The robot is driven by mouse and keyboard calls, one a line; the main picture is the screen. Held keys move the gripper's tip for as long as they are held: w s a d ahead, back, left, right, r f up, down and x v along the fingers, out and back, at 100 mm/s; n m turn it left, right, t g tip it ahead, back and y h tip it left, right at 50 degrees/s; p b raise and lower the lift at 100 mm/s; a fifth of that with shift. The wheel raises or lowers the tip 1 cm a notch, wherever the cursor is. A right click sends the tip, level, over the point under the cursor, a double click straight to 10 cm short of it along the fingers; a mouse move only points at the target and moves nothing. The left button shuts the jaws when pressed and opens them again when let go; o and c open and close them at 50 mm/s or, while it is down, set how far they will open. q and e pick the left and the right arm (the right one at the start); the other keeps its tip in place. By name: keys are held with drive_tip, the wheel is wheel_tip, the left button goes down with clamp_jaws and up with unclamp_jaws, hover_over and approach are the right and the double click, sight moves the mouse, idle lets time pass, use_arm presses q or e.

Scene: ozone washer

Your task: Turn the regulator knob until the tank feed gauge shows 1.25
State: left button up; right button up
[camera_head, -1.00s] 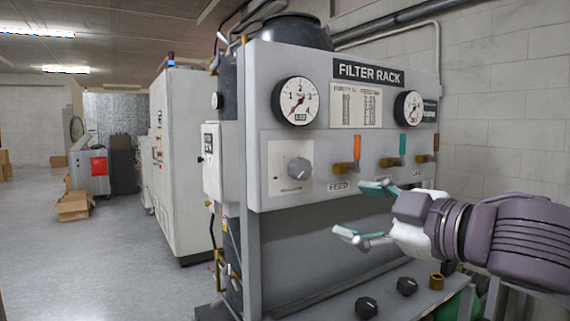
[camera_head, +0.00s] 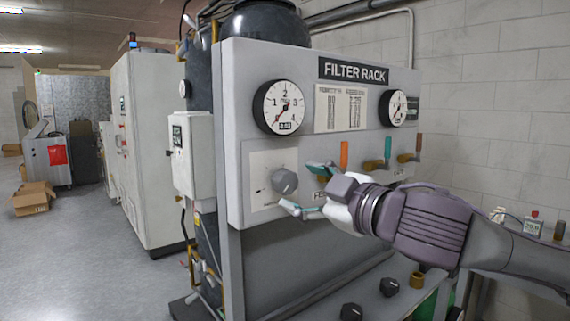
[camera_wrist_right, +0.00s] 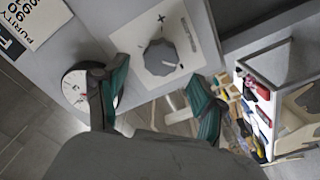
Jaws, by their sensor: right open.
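The regulator knob (camera_head: 285,182) is a grey round knob on a pale square plate at the lower left of the rack panel. It also shows in the right wrist view (camera_wrist_right: 160,56), with a plus mark above it. My right gripper (camera_head: 303,186) is open and empty, just right of the knob; its teal-padded fingers (camera_wrist_right: 157,76) point at it, one towards each side. I cannot tell whether they touch it. A round white gauge (camera_head: 285,107) above the knob has a red needle pointing to the lower left; its small readout is too small to read. My left gripper is not in view.
A second gauge (camera_head: 398,106) is at the panel's right. Open floor lies left.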

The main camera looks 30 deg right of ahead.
sight(288, 182)
drive_tip(key=w+p, duration=0.1)
drive_tip(key=w, duration=0.1)
drive_tip(key=w+p, duration=0.1)
drive_tip(key=p, duration=0.1)
drive_tip(key=shift+w+a+r, duration=0.1)
drive_tip(key=shift+w+r, duration=0.1)
drive_tip(key=shift+w, duration=0.15)
drive_tip(key=shift+w+f+p, duration=0.1)
drive_tip(key=shift+w+p, duration=0.35)
drive_tip(key=shift+w, duration=0.2)
drive_tip(key=shift+w+a+f, duration=0.1)
drive_tip(key=shift+w, duration=0.1)
drive_tip(key=shift+c, duration=0.2)
drive_tip(key=c, duration=1.1)
